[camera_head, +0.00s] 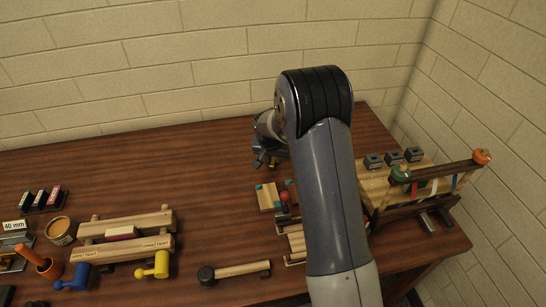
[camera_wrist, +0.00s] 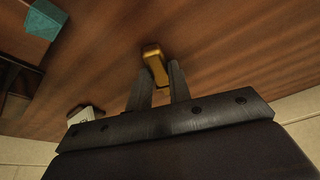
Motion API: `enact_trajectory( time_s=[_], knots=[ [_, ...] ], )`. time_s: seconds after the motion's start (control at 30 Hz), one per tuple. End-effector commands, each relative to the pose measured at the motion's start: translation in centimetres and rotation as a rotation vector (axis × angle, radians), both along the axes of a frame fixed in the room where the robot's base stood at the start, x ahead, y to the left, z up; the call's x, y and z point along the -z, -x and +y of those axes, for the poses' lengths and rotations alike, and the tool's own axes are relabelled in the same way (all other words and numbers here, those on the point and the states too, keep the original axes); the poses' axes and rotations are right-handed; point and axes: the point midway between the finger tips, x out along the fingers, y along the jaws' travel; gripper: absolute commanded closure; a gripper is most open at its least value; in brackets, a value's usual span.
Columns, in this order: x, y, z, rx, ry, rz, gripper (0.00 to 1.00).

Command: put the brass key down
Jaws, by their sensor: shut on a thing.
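The brass key (camera_wrist: 155,62) shows in the wrist view as a small golden piece between my fingertips. My gripper (camera_wrist: 158,76) is shut on it, over the brown wooden table. Whether the key touches the table cannot be told. In the head view my gripper (camera_head: 265,161) is low over the back part of the table, partly behind my arm, and the key cannot be made out there.
A wooden block with teal ends (camera_head: 268,196) lies in front of my gripper. A wooden clamp frame (camera_head: 125,234), a mallet-like tool (camera_head: 234,270) and a rack with coloured strips (camera_head: 432,176) stand around. The table (camera_head: 200,165) left of my gripper is clear.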

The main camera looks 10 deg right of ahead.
Motion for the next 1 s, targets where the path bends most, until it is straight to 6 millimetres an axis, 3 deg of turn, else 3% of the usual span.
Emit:
enact_trajectory(
  time_s=[0.07,0.1,0.33,0.73,1.0],
  knots=[
    [0.4,0.0,0.0,0.000,0.000,0.000,1.00],
    [0.2,0.0,0.0,0.000,0.000,0.000,0.79],
    [0.2,0.0,0.0,0.000,0.000,0.000,0.60],
    [-0.5,0.1,0.0,0.000,0.000,-0.001,0.59],
    [-4.7,1.4,0.7,0.000,-0.001,-0.004,0.59]
  ],
)
